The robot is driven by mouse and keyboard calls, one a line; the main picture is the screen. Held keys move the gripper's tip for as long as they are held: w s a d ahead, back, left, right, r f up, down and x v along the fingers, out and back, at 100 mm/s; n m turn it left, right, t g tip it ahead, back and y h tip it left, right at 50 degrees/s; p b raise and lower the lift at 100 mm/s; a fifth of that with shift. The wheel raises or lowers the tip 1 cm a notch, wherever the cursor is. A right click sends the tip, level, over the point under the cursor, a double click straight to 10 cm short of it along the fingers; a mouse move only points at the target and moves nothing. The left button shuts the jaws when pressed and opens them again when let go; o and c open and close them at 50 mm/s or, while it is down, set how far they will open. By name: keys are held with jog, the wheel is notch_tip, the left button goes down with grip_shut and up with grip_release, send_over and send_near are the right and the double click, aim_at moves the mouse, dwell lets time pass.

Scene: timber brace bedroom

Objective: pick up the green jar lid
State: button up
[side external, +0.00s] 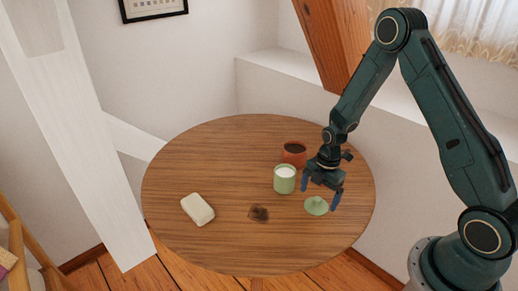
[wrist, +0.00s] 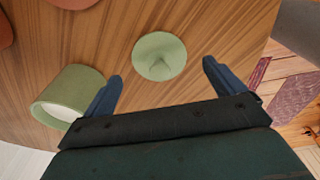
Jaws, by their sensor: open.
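The green jar lid (side external: 316,206) lies on the round wooden table near its right front edge. The fingers also show in the wrist view (wrist: 161,70). I see no contact between the fingers and the lid.
A green cup with white contents (side external: 284,180) stands close to the left of my gripper. A reddish-brown cup with dark contents (side external: 294,153) stands behind it. A cream bar (side external: 197,209) and a dark brown patch (side external: 259,214) are further left. The table (side external: 220,145) is clear at the back left.

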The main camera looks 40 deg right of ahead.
jog(key=shift+a+f, duration=0.15)
jog(key=shift+f, duration=1.05)
jog(key=shift+c, duration=0.2)
jog(key=c, duration=1)
